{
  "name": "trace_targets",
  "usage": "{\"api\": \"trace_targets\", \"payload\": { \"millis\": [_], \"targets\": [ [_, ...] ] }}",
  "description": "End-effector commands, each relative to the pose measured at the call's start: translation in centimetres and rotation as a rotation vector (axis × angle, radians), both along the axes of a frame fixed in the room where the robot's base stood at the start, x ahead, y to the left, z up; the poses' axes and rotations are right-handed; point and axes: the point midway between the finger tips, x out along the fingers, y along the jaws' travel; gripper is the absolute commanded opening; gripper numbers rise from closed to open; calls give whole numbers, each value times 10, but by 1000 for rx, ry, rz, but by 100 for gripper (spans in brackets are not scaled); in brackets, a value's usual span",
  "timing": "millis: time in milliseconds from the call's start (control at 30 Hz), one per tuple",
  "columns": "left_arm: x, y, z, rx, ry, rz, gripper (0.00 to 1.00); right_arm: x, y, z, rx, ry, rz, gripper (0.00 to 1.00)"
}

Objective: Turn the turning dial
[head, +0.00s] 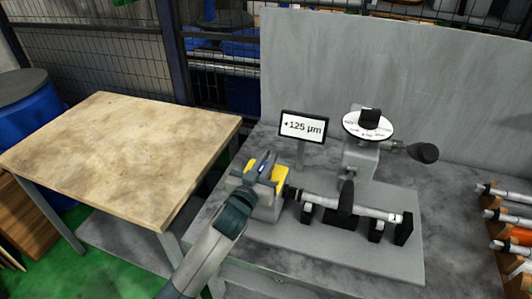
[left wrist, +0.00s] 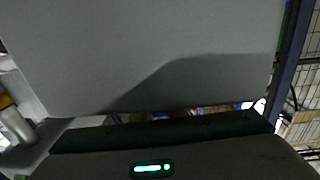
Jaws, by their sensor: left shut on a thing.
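The dial (head: 356,126) is a white disc with printed marks and a black knob (head: 369,117) on top. It sits on a grey housing at the back of the machine. My left gripper (head: 263,167) is to the left of the dial and well apart from it. It is over a grey block with yellow sides (head: 279,174) at the left end of the machine and is shut on a part there; its fingers hide the exact contact. The left wrist view shows mostly a plain grey surface, and no dial. My right gripper is out of view.
A small display (head: 303,126) reads +125 µm. A black-ended handle (head: 423,152) sticks out right of the dial. A shaft (head: 375,212) lies across black supports in front. A wooden table (head: 120,150) stands at left. Several rods lie at the right edge.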

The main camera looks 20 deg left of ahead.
Motion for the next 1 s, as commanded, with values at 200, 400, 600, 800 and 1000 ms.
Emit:
{"api": "trace_targets", "payload": {
  "millis": [200,400,600,800,1000],
  "targets": [
    [0,-3,3,5,-1,-121,0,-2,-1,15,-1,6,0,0],
    [-1,-6,2,2,-2,-184,0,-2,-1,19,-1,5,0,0],
    [-1,-7,2,0,-3,-202,0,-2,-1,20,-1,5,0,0],
    [-1,-7,2,0,-4,-202,0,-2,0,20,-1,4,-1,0],
    [-1,-7,2,0,-3,-202,31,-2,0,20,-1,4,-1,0]
  ]
}}
